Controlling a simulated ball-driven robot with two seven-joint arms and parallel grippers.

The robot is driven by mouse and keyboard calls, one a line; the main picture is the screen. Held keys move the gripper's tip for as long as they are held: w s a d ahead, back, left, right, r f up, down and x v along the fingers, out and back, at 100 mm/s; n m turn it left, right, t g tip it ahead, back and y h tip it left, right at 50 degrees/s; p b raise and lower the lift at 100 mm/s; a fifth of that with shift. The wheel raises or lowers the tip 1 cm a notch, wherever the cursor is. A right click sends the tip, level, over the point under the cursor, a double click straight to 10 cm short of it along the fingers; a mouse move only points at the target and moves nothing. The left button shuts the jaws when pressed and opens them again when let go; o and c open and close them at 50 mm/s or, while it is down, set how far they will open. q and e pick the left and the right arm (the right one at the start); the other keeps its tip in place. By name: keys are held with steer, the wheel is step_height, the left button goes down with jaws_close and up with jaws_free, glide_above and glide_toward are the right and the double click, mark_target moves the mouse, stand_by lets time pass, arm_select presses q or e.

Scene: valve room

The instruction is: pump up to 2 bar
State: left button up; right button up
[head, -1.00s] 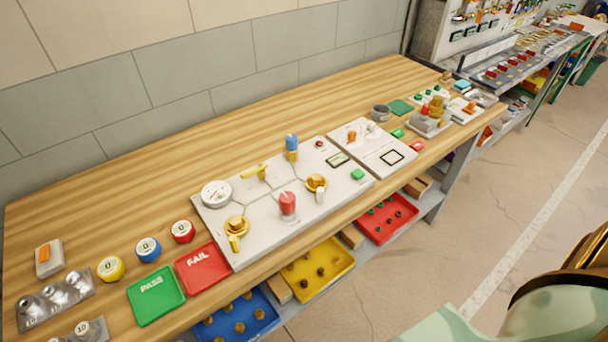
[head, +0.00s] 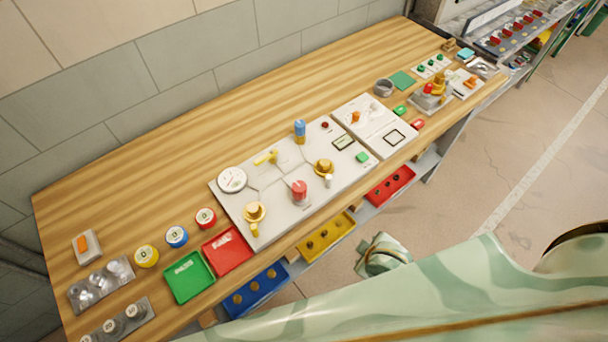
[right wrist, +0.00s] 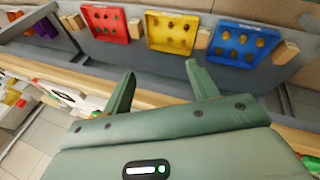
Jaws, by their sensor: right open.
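A pale test panel (head: 290,215) lies on the wooden bench. It carries a round white dial gauge (head: 232,179), whose reading is too small to tell. It also has a yellow lever (head: 267,157), a red-topped knob or plunger (head: 299,190), two brass fittings (head: 254,213) (head: 323,168), a blue-topped fitting (head: 299,129), a small display (head: 344,142) and a green button (head: 362,157). I cannot tell which part is the pump. My right gripper (right wrist: 161,82) is open and empty in the right wrist view, near the bench edge and the trays. My left gripper is not in view.
Green (head: 187,279) and red (head: 229,252) trays lie left of the panel. Several coloured round pieces sit behind them. A second panel (head: 365,107) stands to the right. Blue, yellow and red bins (right wrist: 223,57) sit on the lower shelf.

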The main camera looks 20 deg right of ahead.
step_height(320, 180, up, 11)
steer(key=w+p, duration=0.3)
arm_select(q)
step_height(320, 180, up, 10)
steer(key=p, duration=0.5)
arm_select(e)
step_height(320, 180, up, 11)
steer(key=n+g+y, duration=0.2)
steer(key=n+g, duration=0.3)
steer(key=n, duration=1.2)
glide_above(299, 186)
step_height(299, 186, down, 16)
steer(key=b, duration=0.5)
steer(key=shift+r, duration=0.2)
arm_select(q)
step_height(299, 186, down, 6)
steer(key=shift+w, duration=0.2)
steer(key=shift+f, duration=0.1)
arm_select(e)
steer(key=c, duration=1)
